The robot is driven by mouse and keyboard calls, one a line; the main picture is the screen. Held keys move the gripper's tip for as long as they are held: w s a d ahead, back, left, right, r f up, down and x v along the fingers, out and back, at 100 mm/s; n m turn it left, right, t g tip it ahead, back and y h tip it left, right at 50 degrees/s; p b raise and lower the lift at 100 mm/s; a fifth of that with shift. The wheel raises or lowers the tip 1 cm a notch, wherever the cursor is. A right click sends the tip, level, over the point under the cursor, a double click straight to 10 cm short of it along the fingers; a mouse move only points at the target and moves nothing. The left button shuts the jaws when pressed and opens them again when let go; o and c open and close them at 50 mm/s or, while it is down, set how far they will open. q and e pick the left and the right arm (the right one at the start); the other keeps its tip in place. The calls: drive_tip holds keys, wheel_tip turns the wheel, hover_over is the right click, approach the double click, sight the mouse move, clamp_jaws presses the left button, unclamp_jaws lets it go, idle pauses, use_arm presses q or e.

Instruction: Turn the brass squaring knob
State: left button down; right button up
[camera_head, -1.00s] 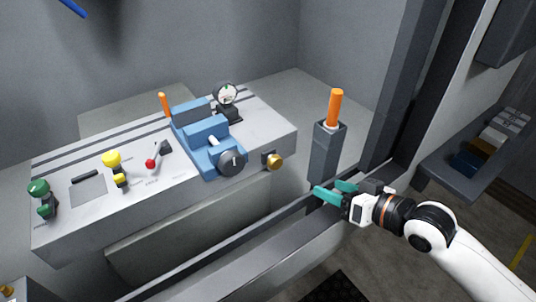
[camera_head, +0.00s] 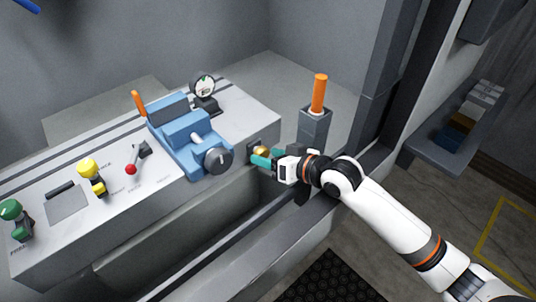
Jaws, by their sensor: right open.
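The brass squaring knob (camera_head: 260,151) sits on the right end of the grey bench's front face, partly hidden by my right gripper. My right gripper (camera_head: 262,157) has teal fingers, comes in from the right and is at the knob, its fingers pointing left. The jaws are open. I cannot tell whether the fingers touch the knob or how far they reach around it. My left gripper is not in view.
A blue vise (camera_head: 187,135) with a dark round knob (camera_head: 217,160) stands on the bench just left of the brass knob. A dial gauge (camera_head: 203,88) stands behind it. A grey post with an orange handle (camera_head: 319,94) rises close behind my right gripper. A shelf (camera_head: 440,140) is at the right.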

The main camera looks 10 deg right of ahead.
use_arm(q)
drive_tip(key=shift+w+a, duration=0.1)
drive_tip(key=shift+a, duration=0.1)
use_arm(e)
drive_tip(key=shift+w+a+f, duration=0.15)
drive_tip(key=shift+w+a, duration=0.15)
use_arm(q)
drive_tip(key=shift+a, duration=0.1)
use_arm(e)
drive_tip(key=c, duration=1)
drive_tip(key=shift+r+n+p, duration=0.2)
drive_tip(key=shift+n+p, duration=0.2)
drive_tip(key=shift+p, duration=0.55)
drive_tip(key=shift+s+a+n+t+h+p, duration=0.1)
drive_tip(key=shift+n+t+h+p, duration=0.2)
drive_tip(key=shift+n+h+p, duration=0.65)
drive_tip(key=shift+n+t+p, duration=0.35)
drive_tip(key=shift+t+p, duration=0.05)
drive_tip(key=shift+p, duration=0.65)
use_arm(q)
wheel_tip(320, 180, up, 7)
drive_tip(key=shift+p, duration=0.45)
use_arm(e)
drive_tip(key=shift+a+f+n+h, duration=0.1)
drive_tip(key=shift+f+n+h, duration=0.05)
drive_tip(key=shift+n+h, duration=0.4)
